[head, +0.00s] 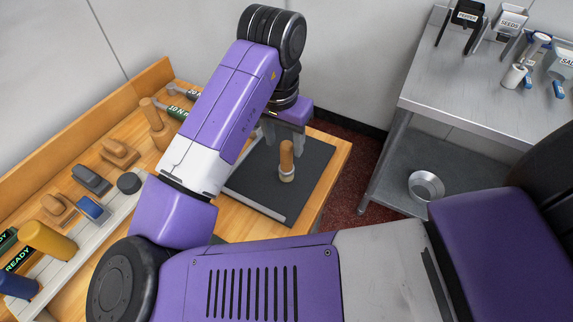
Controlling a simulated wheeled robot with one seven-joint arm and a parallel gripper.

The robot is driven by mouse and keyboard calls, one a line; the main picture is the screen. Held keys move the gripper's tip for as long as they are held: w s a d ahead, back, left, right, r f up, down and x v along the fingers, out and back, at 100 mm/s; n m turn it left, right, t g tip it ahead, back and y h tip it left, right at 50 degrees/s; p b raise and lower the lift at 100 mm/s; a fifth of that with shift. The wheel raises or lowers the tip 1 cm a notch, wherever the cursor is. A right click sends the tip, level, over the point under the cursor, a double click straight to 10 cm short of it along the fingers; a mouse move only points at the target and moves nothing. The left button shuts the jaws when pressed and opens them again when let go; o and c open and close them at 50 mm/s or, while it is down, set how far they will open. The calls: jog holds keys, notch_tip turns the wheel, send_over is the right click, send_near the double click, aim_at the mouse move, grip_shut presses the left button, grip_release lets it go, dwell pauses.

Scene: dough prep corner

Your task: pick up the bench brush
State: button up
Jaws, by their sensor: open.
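A wooden-handled piece (286,158) stands upright on the dark mat, with a pale lower end. It may be the bench brush, but I cannot make out bristles. My gripper (284,138) is over the mat, pointing down, close to the top of this handle. Its grey fingers are open and partly hidden by my arm. I cannot tell whether the handle is between the fingers or in front of them. The dark mat (312,165) lies on the right end of the wooden table, with a pale strip along its front edge.
The wooden table (338,151) also holds several wooden and dark blocks (118,152), a wooden upright piece (158,125) and a yellow cylinder (48,240) at left. A steel table (460,90) with labelled bins stands at right. A metal bowl (426,186) is on its lower shelf.

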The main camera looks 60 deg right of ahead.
aim_at(287, 153)
jog(key=f, duration=0.4)
jog(key=shift+s+d+f, duration=0.2)
jog(key=shift+d+f, duration=0.15)
jog(key=shift+f, duration=0.05)
grip_shut()
